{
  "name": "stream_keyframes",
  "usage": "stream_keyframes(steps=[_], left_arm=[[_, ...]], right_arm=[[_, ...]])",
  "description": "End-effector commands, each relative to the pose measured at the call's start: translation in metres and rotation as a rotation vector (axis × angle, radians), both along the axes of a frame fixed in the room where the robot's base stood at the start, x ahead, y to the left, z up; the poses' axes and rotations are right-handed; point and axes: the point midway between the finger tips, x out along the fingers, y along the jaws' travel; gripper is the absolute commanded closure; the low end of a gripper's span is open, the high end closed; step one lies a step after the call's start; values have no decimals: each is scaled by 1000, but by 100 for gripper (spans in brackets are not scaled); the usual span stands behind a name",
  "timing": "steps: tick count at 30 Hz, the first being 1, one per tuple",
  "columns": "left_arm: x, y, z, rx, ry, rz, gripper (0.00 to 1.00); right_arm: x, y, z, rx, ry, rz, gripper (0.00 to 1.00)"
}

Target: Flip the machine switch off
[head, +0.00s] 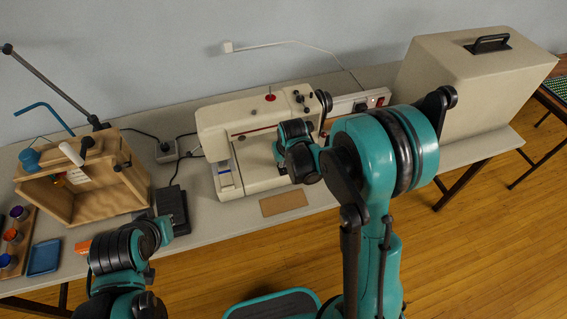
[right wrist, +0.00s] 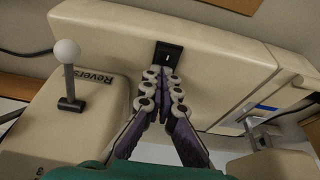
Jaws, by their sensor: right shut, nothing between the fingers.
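The cream sewing machine (head: 243,117) stands on the table in the head view. In the right wrist view its body (right wrist: 225,75) carries a small black switch (right wrist: 168,56) with a pale mark. I cannot tell the switch's position. My right gripper (right wrist: 162,82) is shut and empty, its fingertips just below the switch in that view. Whether they touch it I cannot tell. In the head view my right gripper (head: 301,160) is in front of the machine, and its fingertips are hidden. My left arm's end is at lower left, its fingers not visible.
A white-knobbed lever marked Reverse (right wrist: 67,75) stands left of the gripper in the right wrist view. A large cream case (head: 465,85) stands at right. A wooden box (head: 85,185) and black pedal (head: 172,208) are at left.

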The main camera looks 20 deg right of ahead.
Motion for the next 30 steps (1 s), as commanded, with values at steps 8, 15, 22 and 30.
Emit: stream_keyframes(steps=[8, 15, 22, 30], left_arm=[[0, 0, 0, 0, 0, 0, 100], [0, 0, -1, 0, 0, 0, 100], [0, 0, -2, 0, 0, 0, 100], [0, 0, 2, 0, 0, 0, 100]], right_arm=[[-4, 0, -2, 1, 6, 0, 100], [-15, 0, -2, 1, 9, 0, 100], [-20, 0, -2, 1, 8, 0, 100], [-18, 0, 3, 1, 5, 0, 100]])
